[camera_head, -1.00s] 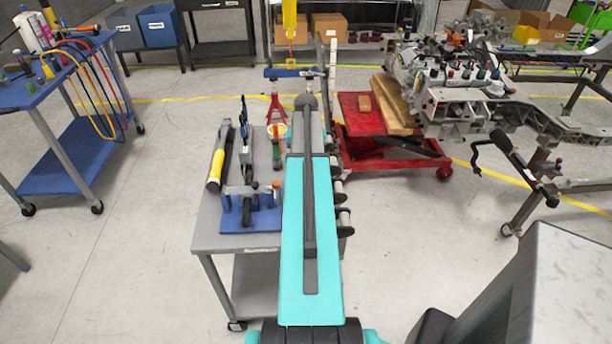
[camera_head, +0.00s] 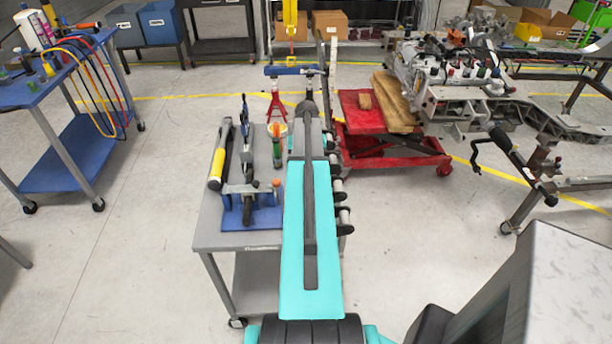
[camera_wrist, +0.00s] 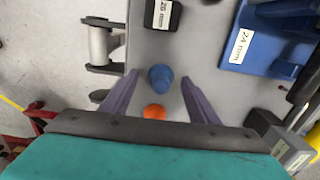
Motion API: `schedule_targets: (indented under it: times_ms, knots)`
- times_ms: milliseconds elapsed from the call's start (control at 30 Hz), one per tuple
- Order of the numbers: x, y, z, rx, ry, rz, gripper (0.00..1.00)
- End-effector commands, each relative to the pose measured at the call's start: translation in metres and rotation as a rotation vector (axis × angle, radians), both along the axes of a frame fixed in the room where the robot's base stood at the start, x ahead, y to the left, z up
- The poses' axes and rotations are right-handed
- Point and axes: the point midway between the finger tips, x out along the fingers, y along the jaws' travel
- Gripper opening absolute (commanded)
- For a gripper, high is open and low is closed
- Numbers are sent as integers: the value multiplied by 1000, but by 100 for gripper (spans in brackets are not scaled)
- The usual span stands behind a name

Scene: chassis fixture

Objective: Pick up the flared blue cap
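A small blue cap (camera_wrist: 160,77) stands on the grey cart top in the wrist view, wider at one end. My gripper (camera_wrist: 159,79) is open, with one purple finger on each side of the cap. Gaps show between the cap and both fingers, and nothing is held. A small orange piece (camera_wrist: 155,112) sits just below the cap in the picture, nearer my palm. In the head view my own arm covers the cap and the gripper, so neither can be made out there.
In the wrist view, a black block marked 26 mm (camera_wrist: 162,14) lies above the cap, a blue holder marked 24 mm (camera_wrist: 262,45) at right, and a metal spool (camera_wrist: 102,45) at left. The grey cart (camera_head: 225,238) also carries a yellow-black tool (camera_head: 219,160). A red lift table (camera_head: 365,120) stands beyond.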

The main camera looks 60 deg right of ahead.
Motion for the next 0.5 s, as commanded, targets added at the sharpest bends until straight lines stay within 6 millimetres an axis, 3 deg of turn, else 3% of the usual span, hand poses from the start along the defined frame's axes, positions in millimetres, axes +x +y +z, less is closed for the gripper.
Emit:
schedule_targets:
  times_ms: [33,300,500]
  knots:
    - [0,0,0,0,0,0,46]
    - [0,0,0,0,0,0,2]
    - [0,0,0,0,0,-1,2]
